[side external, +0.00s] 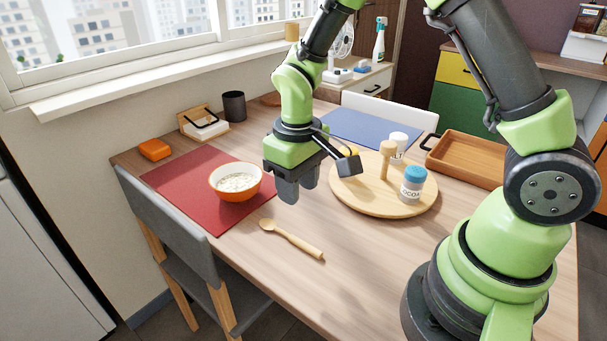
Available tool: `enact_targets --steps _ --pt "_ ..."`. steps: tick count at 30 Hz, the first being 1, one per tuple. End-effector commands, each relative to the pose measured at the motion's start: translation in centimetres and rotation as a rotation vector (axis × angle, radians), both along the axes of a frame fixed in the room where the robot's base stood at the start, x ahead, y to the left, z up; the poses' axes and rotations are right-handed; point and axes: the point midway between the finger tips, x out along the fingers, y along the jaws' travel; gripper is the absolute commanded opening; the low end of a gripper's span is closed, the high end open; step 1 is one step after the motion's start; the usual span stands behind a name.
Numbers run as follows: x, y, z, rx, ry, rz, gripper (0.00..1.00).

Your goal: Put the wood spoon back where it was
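The wood spoon (292,240) lies flat on the bare table, in front of the round board and right of the red placemat. Its head points up-left toward the mat and its handle points down-right. My gripper (297,192) hangs in the air fingers down, above and behind the spoon in the picture, between the bowl and the round board. Nothing shows in it. Its fingers are dark and seen at an angle, so their gap is unclear. An orange bowl (229,193) with pale food stands on the red placemat (176,180).
A round wooden board (353,196) holds a cocoa jar (412,184), a white shaker (397,146) and a wooden piece (386,160). A wooden tray (467,157) is at right. A grey chair (170,218) stands at the left edge. The front table area is clear.

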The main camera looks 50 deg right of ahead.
Motion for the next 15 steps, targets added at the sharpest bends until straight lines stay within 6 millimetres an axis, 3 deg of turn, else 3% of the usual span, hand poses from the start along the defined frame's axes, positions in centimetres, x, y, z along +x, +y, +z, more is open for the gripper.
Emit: enact_targets --steps 4,8,15 --pt "-0.2 -0.1 2.6 0.012 -0.044 -0.027 0.40" --pt "-1.5 -0.3 7.1 0.044 -0.137 -0.088 0.40" --pt "-6.6 -0.5 14.9 0.138 -0.341 -0.218 0.40"
